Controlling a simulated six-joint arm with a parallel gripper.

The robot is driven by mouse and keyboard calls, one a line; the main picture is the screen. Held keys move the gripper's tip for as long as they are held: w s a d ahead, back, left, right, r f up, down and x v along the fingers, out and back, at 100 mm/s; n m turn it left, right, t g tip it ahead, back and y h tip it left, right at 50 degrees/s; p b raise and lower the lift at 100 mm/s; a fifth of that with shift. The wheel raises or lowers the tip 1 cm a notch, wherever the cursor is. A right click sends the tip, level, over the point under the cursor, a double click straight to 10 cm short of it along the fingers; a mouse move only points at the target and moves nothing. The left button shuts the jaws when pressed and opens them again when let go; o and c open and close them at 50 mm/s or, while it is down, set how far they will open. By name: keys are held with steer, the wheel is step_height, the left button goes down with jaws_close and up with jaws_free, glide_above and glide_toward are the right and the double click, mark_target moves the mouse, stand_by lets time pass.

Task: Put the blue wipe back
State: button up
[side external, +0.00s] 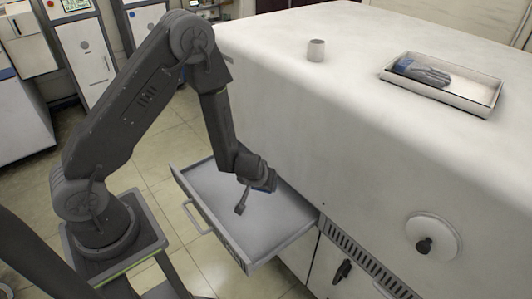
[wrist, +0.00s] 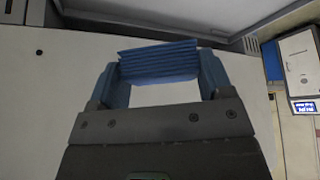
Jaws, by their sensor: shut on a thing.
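The blue wipe (wrist: 158,61) looks folded into layers in the wrist view. My gripper (wrist: 155,85), with blue fingers, is shut on it and grips it at both ends. In the side view my gripper (side external: 263,183) is over the pulled-out drawer (side external: 205,181) of the white machine. I cannot tell the exact height above the drawer floor.
A tray (side external: 470,98) with a grey and blue glove (side external: 422,73) and a cup (side external: 316,50) stand on the white machine top (side external: 300,25). Between them the top is clear.

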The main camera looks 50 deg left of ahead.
steer(key=s+d+r+m+t+h, duration=0.1)
steer(key=s+d+r+m+h, duration=0.15)
steer(key=d+r+m, duration=0.6)
steer(key=shift+n+h, duration=0.35)
steer(key=shift+n, duration=0.6)
steer(key=w+a+r, duration=0.4)
steer(key=a+r, duration=0.4)
steer(key=w+a+r, duration=0.5)
steer(key=a+r, duration=0.3)
steer(key=a, duration=0.1)
steer(key=w+a+r, duration=0.5)
steer(key=a+r, duration=0.3)
steer(key=r, duration=0.1)
steer(key=shift+a, duration=0.2)
steer(key=a+r, duration=1.1)
glide_above(277, 42)
steer(key=s, duration=0.2)
step_height(277, 42, down, 6)
steer(key=shift+f, duration=2.15)
steer(key=shift+f, duration=0.1)
